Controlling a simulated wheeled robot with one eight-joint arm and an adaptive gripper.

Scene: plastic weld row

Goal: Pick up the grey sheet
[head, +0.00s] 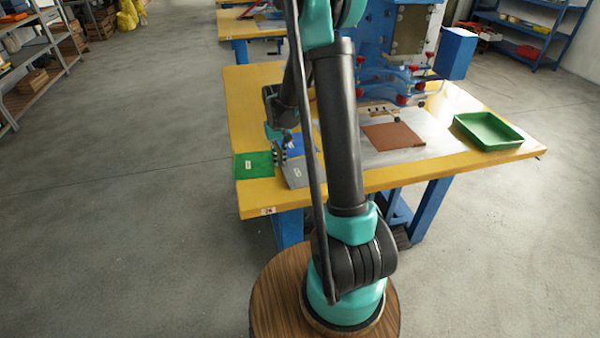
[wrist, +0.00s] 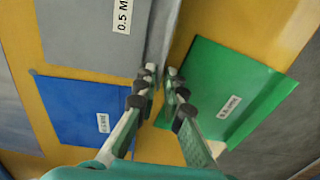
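The grey sheet (wrist: 88,35) lies at the upper left of the wrist view, with a white label reading "0.5 M" in part. In the head view the grey sheet (head: 296,174) is near the table's front left edge, partly hidden by my arm. My gripper (wrist: 161,76) is at the sheet's right edge in the wrist view. Its fingertips are a small gap apart, one on each side of the edge strip. I see no clear contact with the sheet. In the head view my gripper (head: 279,153) is just behind the sheet, its fingers small.
A green sheet (wrist: 222,90) lies right of the gripper, and a blue sheet (wrist: 82,112) lower left. The yellow table (head: 246,110) also holds a brown sheet (head: 394,136), a green tray (head: 488,131) and a blue machine (head: 385,45). The table's left rear is clear.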

